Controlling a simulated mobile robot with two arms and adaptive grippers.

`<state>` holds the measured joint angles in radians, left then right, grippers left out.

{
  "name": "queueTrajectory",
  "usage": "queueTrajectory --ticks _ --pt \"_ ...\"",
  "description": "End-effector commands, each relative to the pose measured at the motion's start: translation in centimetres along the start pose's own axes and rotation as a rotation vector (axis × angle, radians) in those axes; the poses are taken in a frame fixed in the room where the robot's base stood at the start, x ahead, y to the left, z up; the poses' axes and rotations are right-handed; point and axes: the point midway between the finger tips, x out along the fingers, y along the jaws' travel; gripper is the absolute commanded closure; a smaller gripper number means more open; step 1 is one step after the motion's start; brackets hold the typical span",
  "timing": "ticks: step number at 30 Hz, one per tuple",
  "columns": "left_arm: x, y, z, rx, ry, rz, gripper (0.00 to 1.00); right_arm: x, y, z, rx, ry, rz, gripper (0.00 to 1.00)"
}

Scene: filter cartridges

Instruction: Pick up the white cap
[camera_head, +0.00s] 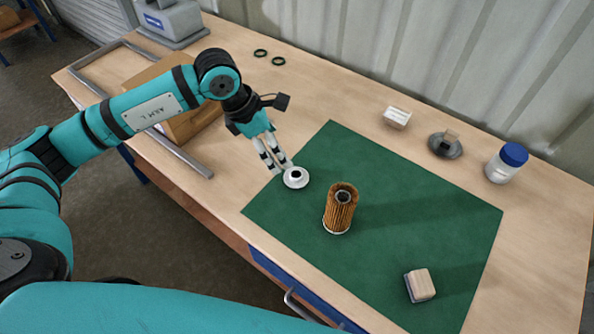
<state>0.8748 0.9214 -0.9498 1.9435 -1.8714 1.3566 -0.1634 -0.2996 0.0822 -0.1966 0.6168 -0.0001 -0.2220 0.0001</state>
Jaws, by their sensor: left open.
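The white cap (296,178) is a round disc with a dark centre hole, lying near the left edge of the green mat (400,188). My left gripper (281,167) reaches down from the upper left with its fingers apart. Its fingertips are right at the cap's upper-left rim; I cannot tell whether they touch it. The pleated brown filter cartridge (341,208) stands upright on the mat, to the right of and nearer than the cap. My right gripper is not in view.
A brush-like block (420,285) lies on the mat's near right. Behind the mat are a small white block (397,117), a grey round part (445,145) and a blue-lidded jar (506,162). Two dark rings (269,57) lie farther back. A cardboard box (190,122) is left of the gripper.

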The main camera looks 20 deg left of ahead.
Motion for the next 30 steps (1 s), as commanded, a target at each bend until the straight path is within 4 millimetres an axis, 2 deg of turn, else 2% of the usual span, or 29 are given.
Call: queueTrajectory --ticks 1,3,5,9,13,16,24,30 --pt "1.0 -0.1 0.1 -0.001 0.002 -0.005 0.11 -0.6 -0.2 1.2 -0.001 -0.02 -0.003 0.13" --pt "2.5 -0.1 0.1 -0.002 0.001 -0.005 0.11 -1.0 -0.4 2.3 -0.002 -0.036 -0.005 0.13" --pt "3.8 -0.1 0.1 -0.002 0.0 -0.004 0.11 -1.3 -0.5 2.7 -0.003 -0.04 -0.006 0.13" --pt "6.2 -0.1 0.1 -0.001 -0.001 -0.003 0.11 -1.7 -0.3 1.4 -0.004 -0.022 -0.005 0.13" --pt "7.3 -0.1 0.1 -0.001 -0.002 -0.001 0.11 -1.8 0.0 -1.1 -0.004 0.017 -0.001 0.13" --pt "7.8 -0.1 0.0 -0.001 -0.002 -0.002 0.11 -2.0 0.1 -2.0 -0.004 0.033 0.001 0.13" --pt "11.5 -0.2 -0.5 -0.002 -0.002 -0.002 0.11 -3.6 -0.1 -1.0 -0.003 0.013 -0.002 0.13" --pt "12.8 -0.1 -0.6 0.0 -0.003 -0.001 0.11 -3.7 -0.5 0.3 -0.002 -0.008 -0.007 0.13"
